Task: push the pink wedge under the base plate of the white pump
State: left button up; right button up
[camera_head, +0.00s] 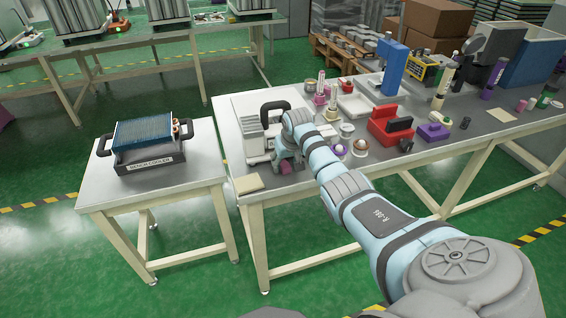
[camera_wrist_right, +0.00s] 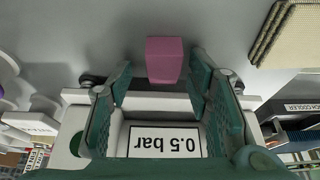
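The white pump (camera_head: 254,143) stands near the left end of the long bench, with a black handle beside it. In the right wrist view, its front with an upside-down "0.5 bar" label (camera_wrist_right: 165,141) and a white base edge (camera_wrist_right: 146,101) show. The pink wedge (camera_wrist_right: 165,60) lies on the grey bench top just outside that edge; a bit of it shows in the head view (camera_head: 286,168). My right gripper (camera_head: 287,164) is low over the bench beside the pump. Its teal fingers (camera_wrist_right: 160,72) are apart, either side of the wedge, with visible gaps. Contact under the plate is hidden.
A beige pad (camera_head: 249,183) lies at the bench's front left corner. A cooler (camera_head: 150,147) sits on a separate table at left.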

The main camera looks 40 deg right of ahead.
jog(key=shift+r, duration=0.25)
jog(key=v, duration=1.1)
jog(key=shift+s+r, duration=0.2)
